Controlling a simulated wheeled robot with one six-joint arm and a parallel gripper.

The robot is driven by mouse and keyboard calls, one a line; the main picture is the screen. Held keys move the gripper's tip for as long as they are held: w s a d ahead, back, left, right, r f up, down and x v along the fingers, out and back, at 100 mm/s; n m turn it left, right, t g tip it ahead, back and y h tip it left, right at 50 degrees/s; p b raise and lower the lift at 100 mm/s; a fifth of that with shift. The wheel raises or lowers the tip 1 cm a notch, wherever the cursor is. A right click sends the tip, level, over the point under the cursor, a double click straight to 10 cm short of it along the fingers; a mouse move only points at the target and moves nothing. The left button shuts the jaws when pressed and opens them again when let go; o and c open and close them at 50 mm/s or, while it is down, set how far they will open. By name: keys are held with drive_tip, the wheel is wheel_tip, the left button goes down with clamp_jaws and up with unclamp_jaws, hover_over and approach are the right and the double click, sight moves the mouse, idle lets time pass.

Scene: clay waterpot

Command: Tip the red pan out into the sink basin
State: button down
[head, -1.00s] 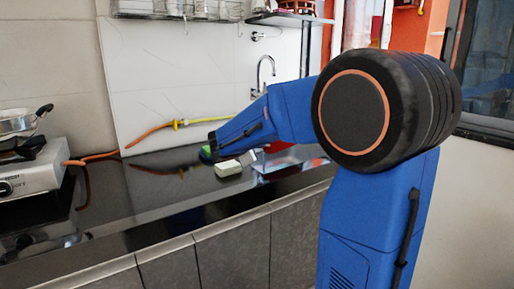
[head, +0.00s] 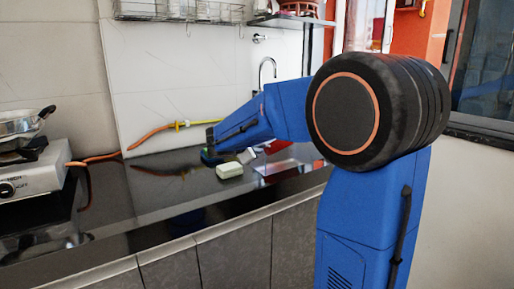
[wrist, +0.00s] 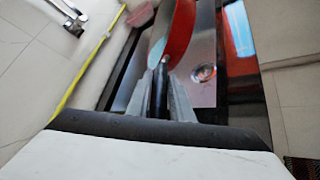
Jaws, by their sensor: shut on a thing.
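The red pan (wrist: 181,32) is in the wrist view, tilted steeply on its side, with its red side facing right and a pale face to the left. My gripper (wrist: 161,88) is shut on the pan's dark handle. The pan is over the sink basin (wrist: 203,92), whose round drain shows to the right of the handle. In the head view, a bit of the red pan (head: 278,147) shows below my arm, above the sink basin (head: 290,168). My gripper is mostly hidden there. Whether anything is in the pan cannot be seen.
A tap (head: 268,72) rises behind my arm. A stove (head: 35,168) with a steel pan (head: 22,125) stands at the far left. An orange and yellow hose (head: 178,126) runs along the wall.

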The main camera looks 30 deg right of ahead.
drive_tip(key=shift+w+r, duration=0.1)
idle(0.4)
drive_tip(key=shift+w+a+r+n+g, duration=0.15)
drive_tip(key=shift+w+n+g, duration=0.15)
drive_tip(key=shift+n, duration=0.1)
idle(0.7)
drive_tip(key=shift+w+a+r+n+g, duration=0.2)
drive_tip(key=shift+w+n+g, duration=0.2)
drive_tip(key=shift+n, duration=0.1)
drive_tip(key=shift+w+h, duration=0.1)
drive_tip(key=shift+h, duration=0.2)
idle(0.3)
drive_tip(key=shift+w+a+r+n+g, duration=0.15)
drive_tip(key=shift+w+r+n+g, duration=0.15)
drive_tip(key=shift+w+n, duration=0.1)
idle(0.8)
